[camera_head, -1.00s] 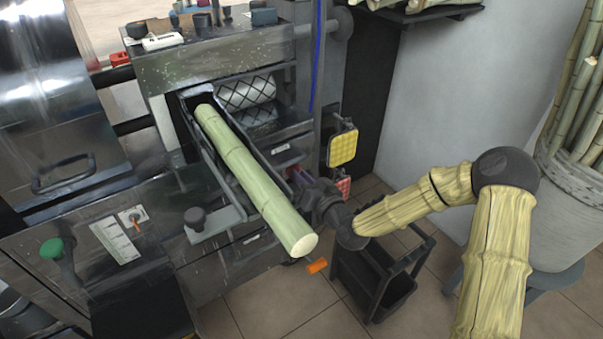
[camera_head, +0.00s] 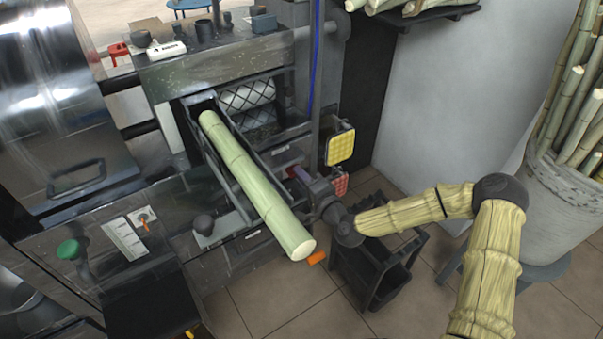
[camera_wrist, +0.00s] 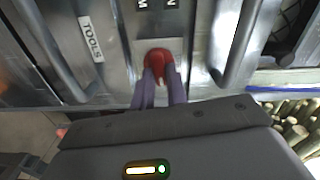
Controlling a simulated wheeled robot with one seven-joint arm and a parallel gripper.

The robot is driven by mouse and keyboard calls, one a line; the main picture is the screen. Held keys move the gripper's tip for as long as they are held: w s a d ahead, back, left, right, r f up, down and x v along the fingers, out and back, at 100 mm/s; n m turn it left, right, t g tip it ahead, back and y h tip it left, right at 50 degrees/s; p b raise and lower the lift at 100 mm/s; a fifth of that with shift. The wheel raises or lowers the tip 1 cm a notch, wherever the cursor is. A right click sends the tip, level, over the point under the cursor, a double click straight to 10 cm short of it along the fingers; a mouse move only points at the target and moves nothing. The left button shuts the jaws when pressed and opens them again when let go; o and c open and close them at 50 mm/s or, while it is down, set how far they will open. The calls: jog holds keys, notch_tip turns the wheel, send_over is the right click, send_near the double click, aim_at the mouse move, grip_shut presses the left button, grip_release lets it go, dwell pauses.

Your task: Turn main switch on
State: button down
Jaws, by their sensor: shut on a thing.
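The main switch is a red knob (camera_wrist: 158,60) on a metal panel in the wrist view, below a partly hidden label (camera_wrist: 157,4) with the letters M and N showing. My gripper (camera_wrist: 160,80) has its two purple-grey fingers on either side of the knob, shut on it. In the head view my gripper (camera_head: 302,176) reaches in at the press front, just right of the sugarcane.
A pale green sugarcane (camera_head: 250,182) lies in the press chute and sticks out toward the front. A yellow pad (camera_head: 340,147) stands right of the gripper. A dark crate rack (camera_head: 375,275) is below my arm. A TOOLS label (camera_wrist: 91,38) and metal handles flank the knob.

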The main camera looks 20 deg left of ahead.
jog(key=shift+f+m, duration=0.1)
jog(key=shift+m, duration=0.9)
jog(key=c, duration=1.4)
grip_release()
jog(key=shift+p, duration=0.3)
jog(key=p+v, duration=0.2)
jog(key=v, duration=1.5)
jog(key=shift+d, duration=0.25)
jog(key=shift+s, duration=0.1)
